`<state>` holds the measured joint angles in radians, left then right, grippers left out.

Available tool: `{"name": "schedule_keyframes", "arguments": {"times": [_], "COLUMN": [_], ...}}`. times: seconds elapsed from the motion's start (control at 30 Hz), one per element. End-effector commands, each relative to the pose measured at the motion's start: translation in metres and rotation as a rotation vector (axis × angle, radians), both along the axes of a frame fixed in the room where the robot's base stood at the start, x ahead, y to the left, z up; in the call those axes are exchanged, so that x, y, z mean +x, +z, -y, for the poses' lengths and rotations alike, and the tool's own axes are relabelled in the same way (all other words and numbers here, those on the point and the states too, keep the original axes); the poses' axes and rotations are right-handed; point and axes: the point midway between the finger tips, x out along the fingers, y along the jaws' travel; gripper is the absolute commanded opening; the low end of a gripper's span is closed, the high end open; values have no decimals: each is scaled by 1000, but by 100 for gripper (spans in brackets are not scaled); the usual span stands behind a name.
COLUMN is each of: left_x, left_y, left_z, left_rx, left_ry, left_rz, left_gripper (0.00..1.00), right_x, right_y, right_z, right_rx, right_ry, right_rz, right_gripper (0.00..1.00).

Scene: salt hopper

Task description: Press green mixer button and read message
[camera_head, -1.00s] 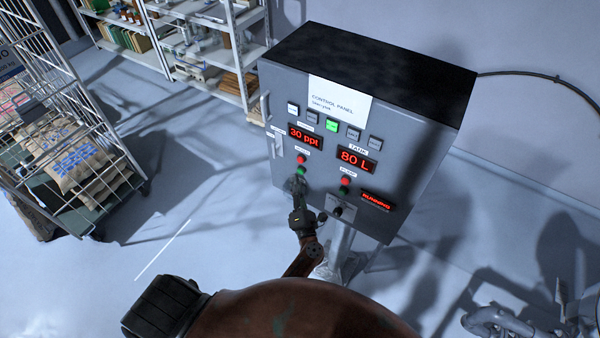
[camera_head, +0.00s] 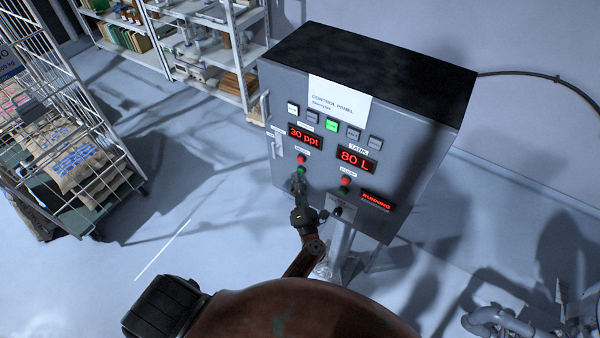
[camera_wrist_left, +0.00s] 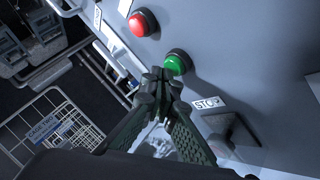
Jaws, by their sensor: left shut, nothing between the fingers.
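The control panel (camera_head: 330,160) is a grey cabinet with a dark top. The green mixer button (camera_head: 301,171) sits below a red button (camera_head: 301,160) on its left side. In the left wrist view the green button (camera_wrist_left: 177,63) is just beyond the fingertips, with the red button (camera_wrist_left: 143,22) above it. My left gripper (camera_head: 299,182) is shut and empty, its tips right at the green button; I cannot tell whether they touch. The message display (camera_head: 376,201) at lower right reads "RUNNING" in red. My right gripper is not in view.
Displays read "30 ppt" (camera_head: 305,138) and "80 L" (camera_head: 356,160). Another red and green button pair (camera_head: 345,186) is to the right. A "STOP" label (camera_wrist_left: 208,103) shows near the fingers. A wire cage trolley (camera_head: 75,150) with sacks stands left; shelves (camera_head: 200,50) stand behind.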

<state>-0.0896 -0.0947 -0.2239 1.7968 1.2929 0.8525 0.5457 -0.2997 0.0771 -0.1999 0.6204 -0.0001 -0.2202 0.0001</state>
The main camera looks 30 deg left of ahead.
Motion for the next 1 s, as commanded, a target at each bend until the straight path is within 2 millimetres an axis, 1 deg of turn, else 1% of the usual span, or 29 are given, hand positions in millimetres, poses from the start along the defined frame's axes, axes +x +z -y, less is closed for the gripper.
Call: {"name": "schedule_keyframes", "arguments": {"times": [0.7, 1.0], "left_x": [8, 8], "left_y": [0, 0], "left_z": [1, 1], "left_rx": [0, 0], "left_ry": [-1, -1], "left_rz": [0, 0], "left_gripper": [0, 0], "right_x": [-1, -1], "right_y": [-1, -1], "right_z": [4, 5], "right_rx": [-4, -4], "right_ry": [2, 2], "right_rz": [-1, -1], "right_gripper": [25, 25]}}
